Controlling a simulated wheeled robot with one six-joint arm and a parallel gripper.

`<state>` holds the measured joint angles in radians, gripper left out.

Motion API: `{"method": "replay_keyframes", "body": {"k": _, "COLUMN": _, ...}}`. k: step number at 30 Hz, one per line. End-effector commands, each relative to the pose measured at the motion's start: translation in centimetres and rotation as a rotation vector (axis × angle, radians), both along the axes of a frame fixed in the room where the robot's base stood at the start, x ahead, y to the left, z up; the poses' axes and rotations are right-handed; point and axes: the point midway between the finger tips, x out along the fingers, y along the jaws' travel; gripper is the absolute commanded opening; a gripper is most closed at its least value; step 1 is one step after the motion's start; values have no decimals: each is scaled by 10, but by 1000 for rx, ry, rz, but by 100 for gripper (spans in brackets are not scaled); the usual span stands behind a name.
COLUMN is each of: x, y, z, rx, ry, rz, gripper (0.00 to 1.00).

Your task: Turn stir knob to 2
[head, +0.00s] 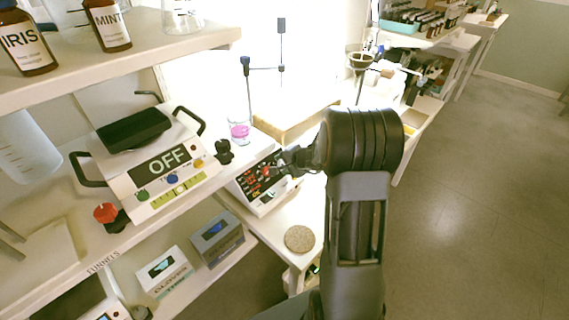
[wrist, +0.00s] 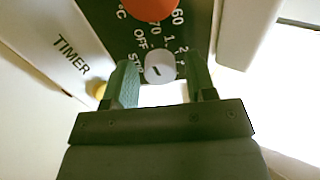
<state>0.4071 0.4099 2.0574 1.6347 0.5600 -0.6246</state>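The stir knob (wrist: 160,67) is a small pale round knob with a short dark mark on its face, in the wrist view. "OFF", "1" and "2" are printed around it, and a label starting "ST" is partly hidden beside it. My gripper (wrist: 162,80) is open, with one finger on each side of the knob and gaps showing. The knob's mark lies roughly sideways; which label it points to I cannot tell. In the head view my gripper (head: 284,160) is at the dark front panel of the white device (head: 262,203), and hides part of it.
An orange-red knob (wrist: 152,5) is just above the stir knob, and a yellow button (wrist: 98,90) by "TIMER" is to its left. In the head view a beaker with pink liquid (head: 240,131) stands behind the device. A round cork mat (head: 299,238) lies in front.

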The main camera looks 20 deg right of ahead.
Motion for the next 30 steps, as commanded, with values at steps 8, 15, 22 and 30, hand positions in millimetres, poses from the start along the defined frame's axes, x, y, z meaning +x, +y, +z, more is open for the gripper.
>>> {"method": "replay_keyframes", "body": {"k": 8, "x": 0, "y": 0, "z": 0, "rx": 0, "ry": 0, "rz": 0, "gripper": 24}}
{"method": "replay_keyframes", "body": {"k": 15, "x": 0, "y": 0, "z": 0, "rx": 1, "ry": 0, "rz": -1, "gripper": 8}}
{"method": "replay_keyframes", "body": {"k": 22, "x": 0, "y": 0, "z": 0, "rx": 33, "ry": 13, "rz": -29, "gripper": 8}}
{"method": "replay_keyframes", "body": {"k": 30, "x": 0, "y": 0, "z": 0, "rx": 168, "ry": 69, "rz": -151, "gripper": 8}}
